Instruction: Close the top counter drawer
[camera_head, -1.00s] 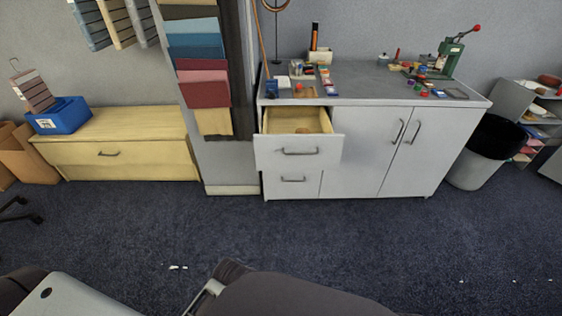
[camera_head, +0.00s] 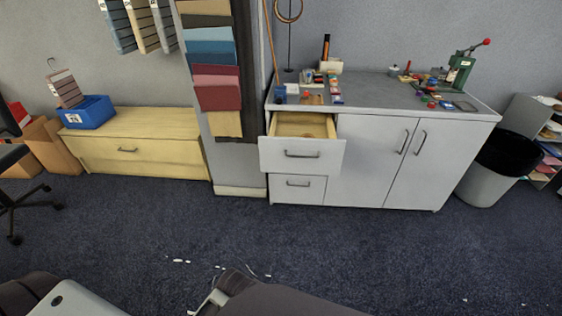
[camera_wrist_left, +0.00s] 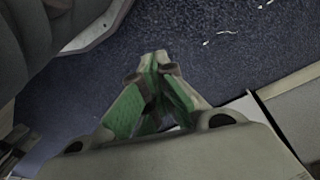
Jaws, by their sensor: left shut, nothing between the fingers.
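The top counter drawer (camera_head: 302,154) is pulled out of the white counter (camera_head: 372,160), and its pale wooden inside shows. It has a grey bar handle (camera_head: 302,154) on its front. The drawer below it (camera_head: 298,189) is shut. My left gripper (camera_wrist_left: 155,62) shows in the left wrist view, with its green-padded fingers shut and empty above the dark carpet. It is clear of the drawer in the head view, where its fingers do not show. My right gripper is not in view.
Tools and small parts lie on the countertop. A pale wooden chest (camera_head: 140,150) with a blue box (camera_head: 87,112) stands at the left. A bin (camera_head: 494,168) stands right of the counter. An office chair (camera_head: 15,180) is at the far left. Carpet (camera_head: 330,245) before the counter is clear.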

